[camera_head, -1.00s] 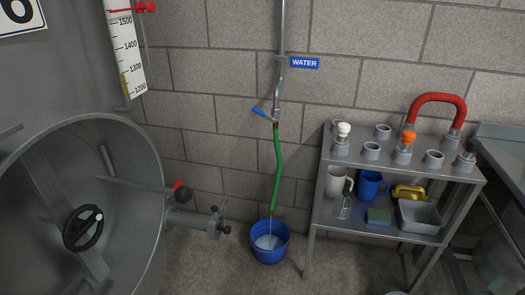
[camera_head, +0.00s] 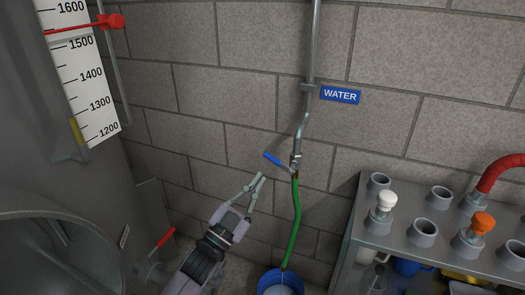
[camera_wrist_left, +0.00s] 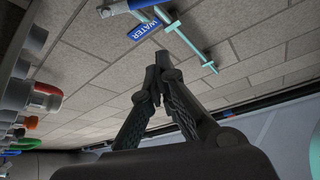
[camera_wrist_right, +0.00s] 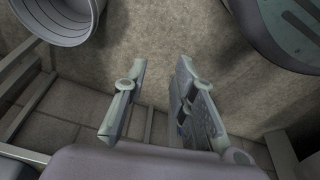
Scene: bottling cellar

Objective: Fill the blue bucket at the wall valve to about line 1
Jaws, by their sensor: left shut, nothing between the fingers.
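The blue bucket (camera_head: 264,285) stands on the floor below the green hose (camera_head: 296,215), cut by the bottom edge of the head view. Pale water (camera_head: 280,290) shows inside it; its fill lines cannot be read. The wall valve's blue handle (camera_head: 272,159) slants up to the left from the pipe. My left gripper (camera_head: 258,177) is shut and empty, just below and left of the handle, apart from it. In the left wrist view its fingertips (camera_wrist_left: 160,68) meet, with the blue handle (camera_wrist_left: 135,4) at the top edge. My right gripper (camera_wrist_right: 161,62) is open and empty.
A WATER sign (camera_head: 340,95) hangs beside the pipe. A metal shelf (camera_head: 365,225) with several grey sockets stands to the right. A tank with a scale (camera_head: 85,75) and a red-handled valve (camera_head: 163,238) are at left. The right wrist view shows a grey ridged container (camera_wrist_right: 60,22).

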